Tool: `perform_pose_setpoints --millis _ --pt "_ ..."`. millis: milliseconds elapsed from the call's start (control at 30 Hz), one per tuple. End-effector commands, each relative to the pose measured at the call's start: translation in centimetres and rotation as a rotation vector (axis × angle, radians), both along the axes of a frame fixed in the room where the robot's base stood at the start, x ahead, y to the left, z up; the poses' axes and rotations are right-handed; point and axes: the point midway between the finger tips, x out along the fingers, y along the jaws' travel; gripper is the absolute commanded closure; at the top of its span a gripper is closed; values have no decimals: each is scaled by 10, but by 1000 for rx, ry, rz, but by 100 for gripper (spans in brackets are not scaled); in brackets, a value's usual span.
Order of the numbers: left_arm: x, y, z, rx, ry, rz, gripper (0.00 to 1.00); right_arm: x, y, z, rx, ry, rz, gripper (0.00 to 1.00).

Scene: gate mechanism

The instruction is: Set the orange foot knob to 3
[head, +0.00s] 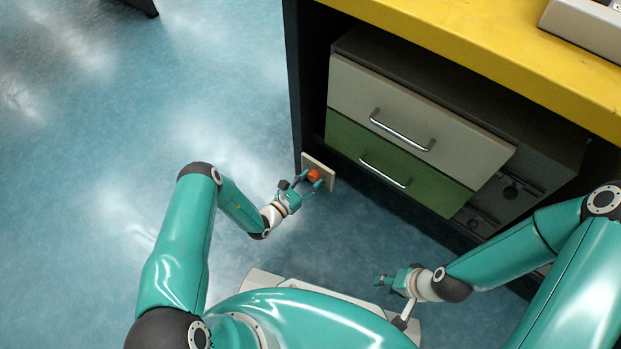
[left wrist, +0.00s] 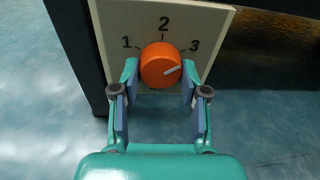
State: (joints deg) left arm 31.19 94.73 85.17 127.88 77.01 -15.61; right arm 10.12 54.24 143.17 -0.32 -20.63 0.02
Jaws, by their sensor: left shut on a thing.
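The orange knob (head: 314,175) sits on a pale plate (head: 331,179) low at the dark leg of the workbench. In the left wrist view, the knob (left wrist: 158,60) stands in front of the plate (left wrist: 205,18), which carries the numbers 1, 2 and 3. The white line on the knob points right and slightly up, on the side of the 3. My left gripper (head: 308,180) is shut on the knob. Its fingers (left wrist: 160,86) lie on the knob's left and right sides. My right gripper (head: 381,280) is low at the right, away from the knob; its fingers are too small to judge.
A yellow bench top (head: 480,45) overhangs a drawer unit with a cream drawer (head: 365,95) and a green drawer (head: 345,140), both with metal handles. The dark bench leg (head: 293,90) stands just left of the plate. Blue floor (head: 90,200) is clear to the left.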

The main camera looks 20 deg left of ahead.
Motion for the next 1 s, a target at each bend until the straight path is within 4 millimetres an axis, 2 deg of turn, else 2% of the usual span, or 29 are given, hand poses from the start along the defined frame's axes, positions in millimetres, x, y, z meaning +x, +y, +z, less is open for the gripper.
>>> perform_pose_setpoints --millis 300,767,800,933,1000 --pt "-1 1 -2 101 -30 5 91 0 0 7 0 0 0 60" --pt "0 1 -2 113 -35 4 91 0 0 7 0 0 0 60" --pt "0 1 -2 113 -35 4 51 0 0 7 0 0 0 60" --pt "0 1 -1 112 -37 3 31 0 0 7 0 0 0 60" --pt "0 1 -1 112 -38 2 31 0 0 7 0 0 0 60"
